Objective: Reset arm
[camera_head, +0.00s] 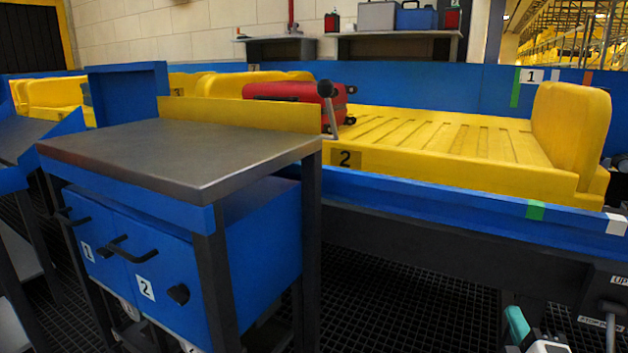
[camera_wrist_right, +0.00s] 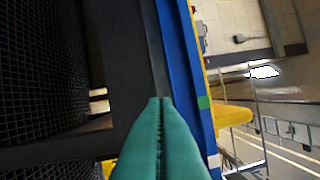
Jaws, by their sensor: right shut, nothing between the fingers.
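My right gripper (camera_head: 516,322) shows at the bottom right of the head view, low in front of the conveyor's blue side rail (camera_head: 450,197). In the right wrist view its teal fingers (camera_wrist_right: 160,104) are pressed together with nothing between them. They point along the blue rail (camera_wrist_right: 192,70) and appear apart from it. My left gripper is in neither view.
A yellow tray (camera_head: 570,130) marked 2 lies on the conveyor, with a red suitcase (camera_head: 293,91) at its left end. A blue cabinet with a grey top (camera_head: 180,150) stands at left. A lever (camera_head: 611,325) is at the lower right. Dark grated floor (camera_head: 400,300) lies below.

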